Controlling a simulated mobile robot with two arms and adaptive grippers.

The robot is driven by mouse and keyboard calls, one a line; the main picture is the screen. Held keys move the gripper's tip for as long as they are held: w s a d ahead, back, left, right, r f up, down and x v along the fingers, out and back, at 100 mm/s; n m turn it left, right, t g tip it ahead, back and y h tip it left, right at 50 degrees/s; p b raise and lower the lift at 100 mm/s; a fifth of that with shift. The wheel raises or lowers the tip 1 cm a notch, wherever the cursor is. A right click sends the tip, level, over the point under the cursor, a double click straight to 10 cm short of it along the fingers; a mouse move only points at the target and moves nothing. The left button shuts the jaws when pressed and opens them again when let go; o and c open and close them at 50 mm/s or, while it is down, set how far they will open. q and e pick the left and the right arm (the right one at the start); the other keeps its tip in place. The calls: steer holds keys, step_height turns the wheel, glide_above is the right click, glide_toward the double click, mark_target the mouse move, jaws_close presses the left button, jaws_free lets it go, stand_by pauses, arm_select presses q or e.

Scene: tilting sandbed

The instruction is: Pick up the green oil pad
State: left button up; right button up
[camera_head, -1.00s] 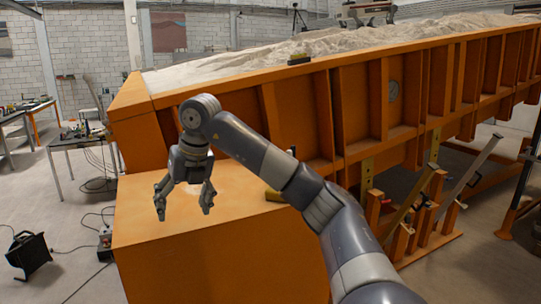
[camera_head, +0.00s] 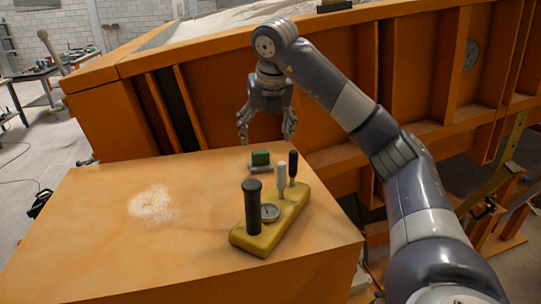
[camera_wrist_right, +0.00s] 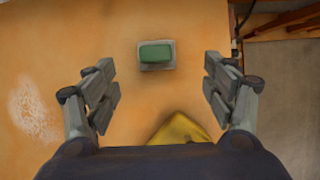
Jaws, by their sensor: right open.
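The green oil pad (camera_head: 261,158) sits on a small grey holder (camera_head: 260,169) on top of the orange box, near its back edge. My right gripper (camera_head: 266,138) is open and empty above the pad, fingers pointing down. In the right wrist view the green pad (camera_wrist_right: 155,53) lies ahead of the open fingers (camera_wrist_right: 160,95), between their lines and apart from both. My left gripper is not in view.
A yellow base (camera_head: 262,238) with black and white handles and a round gauge stands right of centre on the orange box (camera_head: 110,215). A pale powder patch (camera_head: 153,204) lies left. The sandbed's orange wall (camera_head: 330,125) rises behind.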

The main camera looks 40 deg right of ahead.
mark_target(261, 153)
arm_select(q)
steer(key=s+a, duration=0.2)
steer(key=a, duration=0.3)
arm_select(e)
steer(key=f, duration=0.1)
steer(key=w+a+f, duration=0.1)
steer(key=f, duration=0.1)
steer(key=shift+w+p, duration=0.1)
steer(key=shift+p, duration=0.25)
steer(key=d+f+p, duration=0.1)
steer(key=w+d+f+p, duration=0.1)
steer(key=f, duration=0.1)
steer(key=shift+d, duration=0.15)
steer(key=shift+a+p+x, duration=0.2)
steer(key=shift+p+x, duration=0.4)
steer(key=shift+x, duration=0.45)
steer(key=shift+w+f, duration=0.3)
steer(key=shift+f, duration=0.15)
steer(key=c, duration=1)
steer(key=shift+c, duration=0.7)
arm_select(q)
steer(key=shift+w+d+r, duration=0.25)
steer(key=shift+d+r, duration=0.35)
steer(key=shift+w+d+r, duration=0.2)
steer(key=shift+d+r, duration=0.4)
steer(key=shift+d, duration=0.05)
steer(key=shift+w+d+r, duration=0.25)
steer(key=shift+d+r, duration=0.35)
